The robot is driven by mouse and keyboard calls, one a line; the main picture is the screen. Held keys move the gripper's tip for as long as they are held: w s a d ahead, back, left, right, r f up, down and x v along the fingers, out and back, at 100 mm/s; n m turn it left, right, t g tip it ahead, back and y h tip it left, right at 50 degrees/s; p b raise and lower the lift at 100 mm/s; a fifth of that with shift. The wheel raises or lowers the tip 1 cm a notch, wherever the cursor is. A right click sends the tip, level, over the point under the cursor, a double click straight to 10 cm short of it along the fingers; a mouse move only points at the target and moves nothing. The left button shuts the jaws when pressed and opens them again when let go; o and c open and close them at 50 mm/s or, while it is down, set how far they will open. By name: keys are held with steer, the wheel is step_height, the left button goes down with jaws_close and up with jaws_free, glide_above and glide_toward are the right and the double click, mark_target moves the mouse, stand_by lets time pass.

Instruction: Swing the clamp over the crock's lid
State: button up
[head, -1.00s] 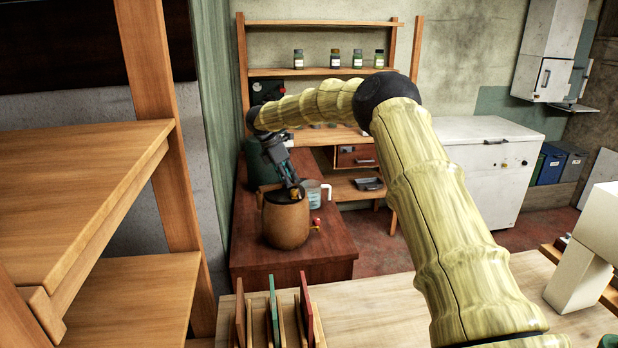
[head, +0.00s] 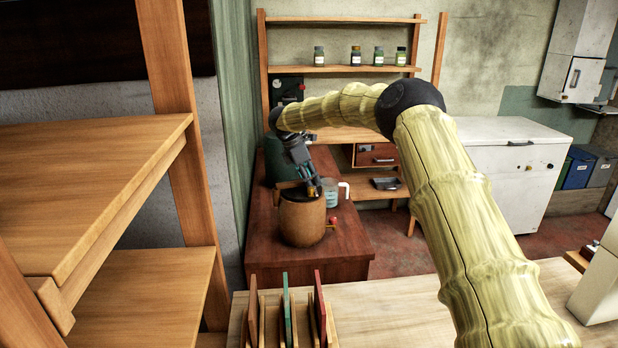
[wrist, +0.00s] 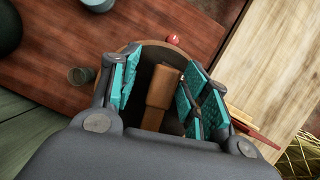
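The crock (head: 302,222) is a brown barrel-shaped pot standing on the dark red wooden bench. Its tan rim (wrist: 172,41) and dark round top (wrist: 146,66) show in the wrist view. I cannot tell how the lid sits there. A brown-orange bar, apparently the clamp (wrist: 163,88), lies across the dark top. My gripper (head: 313,191) points down at the crock's top. In the wrist view its teal-padded fingers (wrist: 160,92) are apart, one on each side of the bar. The right finger looks nearer to it; contact is unclear. The fingers hide part of the rim.
A clear measuring jug (head: 332,192) stands close behind the crock. A red-knobbed tap (head: 333,222) is at the crock's right side. A dark green vessel (head: 277,160) stands at the back left. A rack with upright boards (head: 287,315) is in front, on a pale worktop.

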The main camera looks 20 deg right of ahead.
mark_target(295, 181)
steer(key=shift+a+r, duration=0.6)
steer(key=shift+a, duration=0.05)
steer(key=shift+w+a+r, duration=0.1)
steer(key=shift+r, duration=0.55)
steer(key=v, duration=0.9)
steer(key=shift+r, duration=0.4)
